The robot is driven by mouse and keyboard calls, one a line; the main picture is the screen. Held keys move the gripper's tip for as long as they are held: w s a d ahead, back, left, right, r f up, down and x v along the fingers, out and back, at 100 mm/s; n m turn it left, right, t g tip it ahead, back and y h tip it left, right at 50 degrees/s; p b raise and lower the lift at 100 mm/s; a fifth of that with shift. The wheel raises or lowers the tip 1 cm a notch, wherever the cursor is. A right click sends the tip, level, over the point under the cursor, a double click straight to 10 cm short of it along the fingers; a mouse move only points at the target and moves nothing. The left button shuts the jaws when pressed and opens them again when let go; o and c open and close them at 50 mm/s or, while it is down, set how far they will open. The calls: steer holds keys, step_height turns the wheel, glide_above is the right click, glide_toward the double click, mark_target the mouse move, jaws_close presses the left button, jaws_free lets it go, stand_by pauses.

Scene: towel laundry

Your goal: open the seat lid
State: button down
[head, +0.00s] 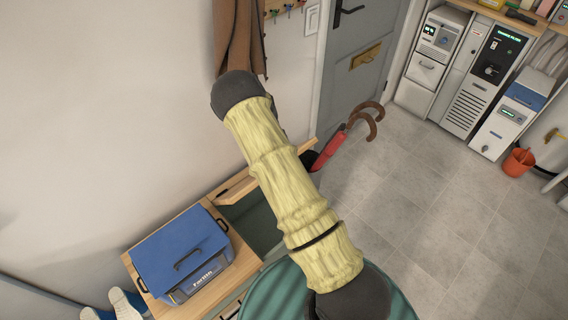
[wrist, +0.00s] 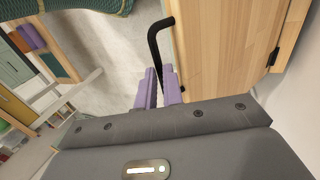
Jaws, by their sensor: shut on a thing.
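The seat lid is a pale wooden panel that stands raised at the bench in the head view (head: 262,170), partly hidden by my arm. A dark green storage space (head: 254,220) shows below it. In the wrist view the lid (wrist: 225,45) fills the upper right, with a black bar handle (wrist: 155,42) along its left edge. My gripper (wrist: 160,76) has its purple fingers shut on this handle. In the head view my gripper is hidden behind my arm.
A blue box (head: 180,250) sits on the bench's other wooden top (head: 215,292), left of the opening. A red umbrella (head: 328,150) and brown curved handles (head: 368,116) stand beyond the bench. Grey tiled floor (head: 450,220) is clear to the right.

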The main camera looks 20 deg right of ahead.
steer(key=shift+w+a+f, duration=0.2)
steer(key=shift+w+a, duration=0.25)
steer(key=shift+w, duration=0.1)
steer(key=c, duration=1.9)
jaws_free()
steer(key=o, duration=0.4)
steer(key=shift+w+a+f, duration=0.15)
steer(key=shift+w+f, duration=0.1)
steer(key=shift+r, duration=0.1)
steer(key=shift+s+d+r, duration=0.15)
steer(key=shift+d, duration=0.05)
steer(key=shift+b+v, duration=0.4)
steer(key=shift+v, duration=3.25)
steer(key=shift+s, duration=0.1)
steer(key=shift+c, duration=0.3)
